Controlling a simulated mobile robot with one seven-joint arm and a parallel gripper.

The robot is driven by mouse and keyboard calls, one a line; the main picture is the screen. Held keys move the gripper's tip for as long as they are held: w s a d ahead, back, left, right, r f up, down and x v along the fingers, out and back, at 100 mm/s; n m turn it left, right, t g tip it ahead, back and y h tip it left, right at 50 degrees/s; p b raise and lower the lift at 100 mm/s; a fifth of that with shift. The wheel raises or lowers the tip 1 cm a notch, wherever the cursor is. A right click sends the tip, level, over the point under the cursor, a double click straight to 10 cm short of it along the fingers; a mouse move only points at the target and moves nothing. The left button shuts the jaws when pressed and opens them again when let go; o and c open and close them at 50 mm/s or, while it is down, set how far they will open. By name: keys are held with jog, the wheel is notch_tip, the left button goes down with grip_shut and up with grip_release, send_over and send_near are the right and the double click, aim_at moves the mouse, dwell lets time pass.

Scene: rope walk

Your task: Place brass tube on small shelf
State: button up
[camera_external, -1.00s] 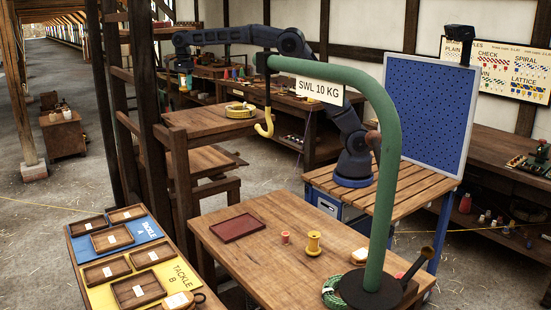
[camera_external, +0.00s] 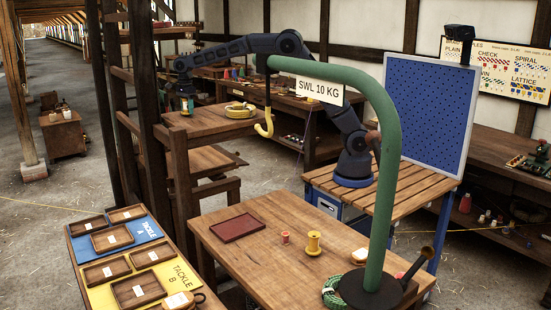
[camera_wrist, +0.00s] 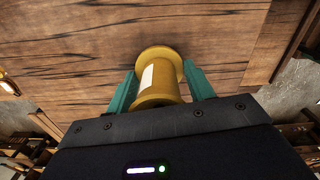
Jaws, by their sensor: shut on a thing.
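The brass tube (camera_wrist: 159,78) shows in the wrist view as a yellow-gold, spool-like piece with wide flanged ends and a white label. My gripper (camera_wrist: 154,92) is shut on it, with one teal finger on each side. In the external view my gripper (camera_external: 187,106) is low over the left part of the wooden small shelf (camera_external: 205,126). The tube's far end is close to the shelf's boards in the wrist view. I cannot tell whether it touches them.
A yellow coil (camera_external: 240,110) lies on the shelf to the right. A dark post (camera_external: 150,110) stands close to the left. The green crane (camera_external: 385,170) with its yellow hook (camera_external: 265,125) rises in front. A yellow spool (camera_external: 313,243) and red tray (camera_external: 239,228) are on the bench.

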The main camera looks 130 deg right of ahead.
jog(key=o, duration=1.1)
jog(key=shift+o, duration=0.2)
